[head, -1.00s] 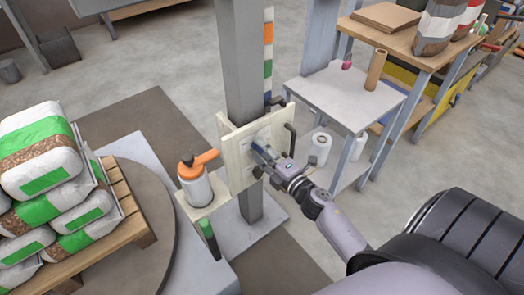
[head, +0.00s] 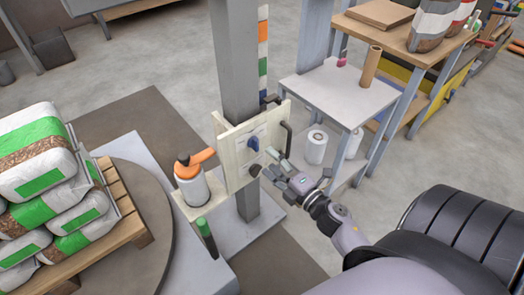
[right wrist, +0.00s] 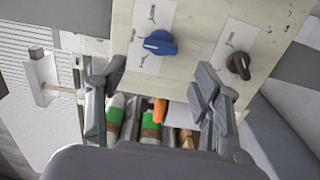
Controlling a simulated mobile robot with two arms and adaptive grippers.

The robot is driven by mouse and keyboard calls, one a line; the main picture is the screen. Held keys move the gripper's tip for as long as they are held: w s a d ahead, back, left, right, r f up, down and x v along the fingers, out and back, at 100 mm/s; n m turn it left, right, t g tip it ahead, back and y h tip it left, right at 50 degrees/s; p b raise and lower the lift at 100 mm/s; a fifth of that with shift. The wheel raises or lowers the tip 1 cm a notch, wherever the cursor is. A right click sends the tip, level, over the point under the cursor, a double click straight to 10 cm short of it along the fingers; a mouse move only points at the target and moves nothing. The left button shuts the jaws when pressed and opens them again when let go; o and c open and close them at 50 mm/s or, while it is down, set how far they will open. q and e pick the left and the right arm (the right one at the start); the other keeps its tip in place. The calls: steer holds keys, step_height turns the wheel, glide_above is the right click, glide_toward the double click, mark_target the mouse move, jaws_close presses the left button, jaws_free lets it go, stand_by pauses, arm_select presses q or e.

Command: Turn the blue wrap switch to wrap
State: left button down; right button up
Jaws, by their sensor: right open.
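The blue wrap switch (head: 253,144) sits on a pale wooden panel (head: 233,155) fixed to the grey column. In the right wrist view the blue switch (right wrist: 160,42) lies nearly crosswise on a white label with small marks too fine to read. A dark knob (right wrist: 238,64) is beside it on its own label. My right gripper (head: 277,168) is open and empty, in front of the panel, below and right of the blue switch in the head view. In the right wrist view the gripper's (right wrist: 157,98) fingers are spread and clear of the switch. My left gripper is not in view.
An orange-topped bottle (head: 193,178) stands on a ledge left of the panel. A black bent handle (head: 287,138) sticks out at the panel's right. A pallet (head: 128,197) with green and white bags is at left. A small white table (head: 340,92) stands behind.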

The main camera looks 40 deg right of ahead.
steer(key=s, duration=0.5)
steer(key=shift+s+d, duration=0.2)
stand_by(0.3)
